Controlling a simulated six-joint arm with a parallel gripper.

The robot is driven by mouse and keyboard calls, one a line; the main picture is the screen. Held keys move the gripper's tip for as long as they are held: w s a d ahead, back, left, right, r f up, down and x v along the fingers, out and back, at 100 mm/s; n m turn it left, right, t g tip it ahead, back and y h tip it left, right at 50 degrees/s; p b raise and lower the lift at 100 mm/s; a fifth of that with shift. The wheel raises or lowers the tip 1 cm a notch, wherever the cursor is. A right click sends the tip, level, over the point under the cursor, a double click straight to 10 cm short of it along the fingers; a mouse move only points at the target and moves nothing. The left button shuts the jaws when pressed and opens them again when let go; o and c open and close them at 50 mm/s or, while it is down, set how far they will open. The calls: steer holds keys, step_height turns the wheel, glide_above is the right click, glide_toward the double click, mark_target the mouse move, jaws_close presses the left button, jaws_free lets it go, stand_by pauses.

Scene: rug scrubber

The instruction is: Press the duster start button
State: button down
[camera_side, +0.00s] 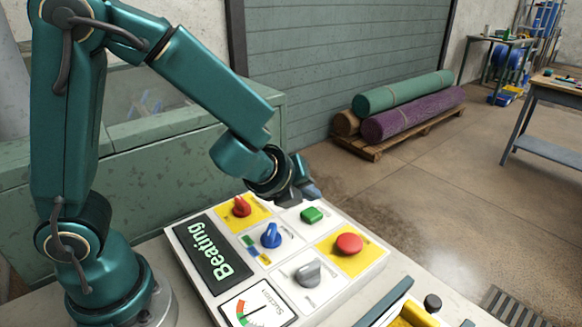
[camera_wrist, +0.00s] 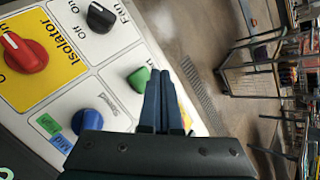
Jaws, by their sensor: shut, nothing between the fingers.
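A green button (camera_side: 311,214) sits on a white control panel (camera_side: 328,214); its label is too small to read in the side view. In the wrist view the green button (camera_wrist: 138,79) shows just left of the fingers, partly covered by them. My gripper (camera_side: 308,189) is shut and empty, with its fingertips above the far edge of the panel, just behind the green button and seemingly apart from it. In the wrist view the shut fingers (camera_wrist: 158,78) lie side by side. No button on the panel carries a readable "duster" label.
Near the green button are a red button (camera_side: 349,243) on yellow, a blue knob (camera_side: 271,235), a red Isolator knob (camera_wrist: 24,52) and a black Fan knob (camera_wrist: 101,16). A grey knob (camera_side: 308,272), a Suction gauge (camera_side: 258,307) and a "Beating" display (camera_side: 212,250) fill the rest.

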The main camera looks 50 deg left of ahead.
mark_target(309, 216)
steer(key=shift+r, duration=1.9)
steer(key=s+a+r+n+y, duration=0.1)
steer(key=s+a+r+n, duration=0.55)
steer(key=n, duration=0.55)
steer(key=s+d+f+n+g+h, duration=0.3)
steer(key=s+d+n, duration=0.4)
steer(key=s+n, duration=0.4)
steer(key=shift+n, duration=0.8)
steer(key=shift+f, duration=0.1)
